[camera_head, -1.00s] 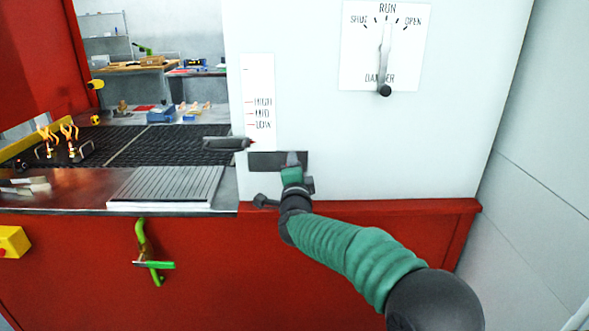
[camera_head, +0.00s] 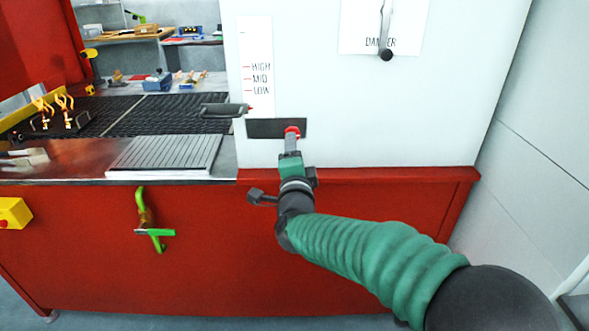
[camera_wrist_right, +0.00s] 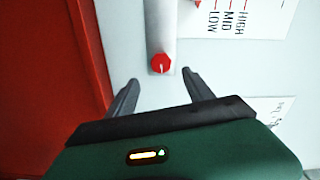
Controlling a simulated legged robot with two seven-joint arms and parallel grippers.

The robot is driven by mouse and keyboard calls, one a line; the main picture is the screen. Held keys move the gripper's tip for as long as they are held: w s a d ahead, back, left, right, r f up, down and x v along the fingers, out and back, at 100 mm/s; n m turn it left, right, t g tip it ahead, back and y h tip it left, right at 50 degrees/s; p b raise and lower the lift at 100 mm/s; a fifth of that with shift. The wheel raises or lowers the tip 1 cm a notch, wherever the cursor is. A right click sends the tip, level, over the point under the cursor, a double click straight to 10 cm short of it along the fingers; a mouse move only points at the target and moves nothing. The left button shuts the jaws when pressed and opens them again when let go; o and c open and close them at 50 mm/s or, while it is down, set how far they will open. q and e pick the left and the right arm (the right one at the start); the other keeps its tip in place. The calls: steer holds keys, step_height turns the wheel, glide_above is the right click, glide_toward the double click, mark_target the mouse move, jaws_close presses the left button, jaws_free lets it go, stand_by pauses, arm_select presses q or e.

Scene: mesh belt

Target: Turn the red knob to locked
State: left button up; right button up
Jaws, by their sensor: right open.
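The red knob (camera_head: 292,131) shows just above my right gripper in the head view, against a dark plate (camera_head: 262,127) low on the white panel. In the right wrist view the red knob (camera_wrist_right: 160,65) is round with a white mark, at the lower end of a pale strip. My right gripper (camera_wrist_right: 161,84) is open and empty. Its two fingers point toward the panel, and the knob appears centred between and beyond their tips, apart from them. In the head view my right gripper (camera_head: 291,145) hides the knob's lower part. I see no locked label. My left gripper is not in view.
A dark lever (camera_head: 224,110) sticks out left of the plate beside a HIGH/MID/LOW scale (camera_head: 256,60). A red ledge (camera_head: 400,175) runs below the panel. The dark mesh belt (camera_head: 160,113) lies at left.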

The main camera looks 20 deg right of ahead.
steer(key=v, duration=0.7)
steer(key=shift+a+f, duration=0.1)
step_height(320, 180, down, 12)
steer(key=s+a+n+g+y, duration=0.2)
steer(key=s+n+g+y, duration=0.15)
steer(key=n, duration=0.45)
steer(key=s+d+f+n+g+y, duration=0.1)
steer(key=s+d+f+n+g, duration=0.1)
steer(key=s+f+n+g, duration=0.6)
steer(key=s+d+f+n+g+y, duration=0.1)
steer(key=s+d+f+n+g, duration=0.15)
steer(key=s+f, duration=1)
step_height(320, 180, up, 20)
steer(key=s+p, duration=0.1)
steer(key=p, duration=1.8)
steer(key=shift+a+g, duration=0.2)
steer(key=shift+g, duration=0.2)
steer(key=shift+h, duration=0.25)
